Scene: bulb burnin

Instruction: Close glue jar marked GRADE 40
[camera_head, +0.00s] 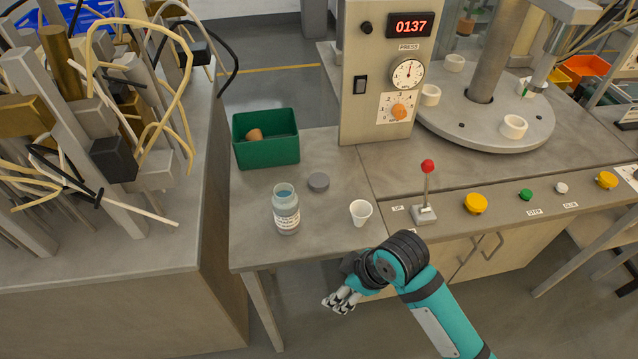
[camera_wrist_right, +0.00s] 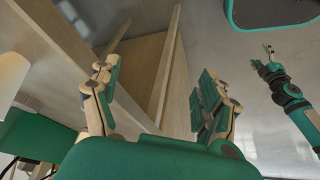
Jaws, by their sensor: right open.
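A clear glass jar (camera_head: 286,218) with blue-grey contents and a white label stands upright and open on the bench. The label is too small to read. A grey round lid (camera_head: 318,181) lies flat on the bench, behind and right of the jar, apart from it. My right gripper (camera_head: 340,300) is in front of the bench edge, nearer than the jar and to its right, touching neither. In the right wrist view its fingers (camera_wrist_right: 160,72) are apart with nothing between them. A teal arm in that view, seemingly my left, ends in a small gripper (camera_wrist_right: 266,57); its jaw state is unclear.
A white cup (camera_head: 361,213) stands right of the jar. A green bin (camera_head: 266,153) holding an orange-brown item is behind it. A red-topped lever (camera_head: 425,190) and control panel (camera_head: 378,75) stand to the right and back. Cluttered bars and cables (camera_head: 110,120) fill the left bench.

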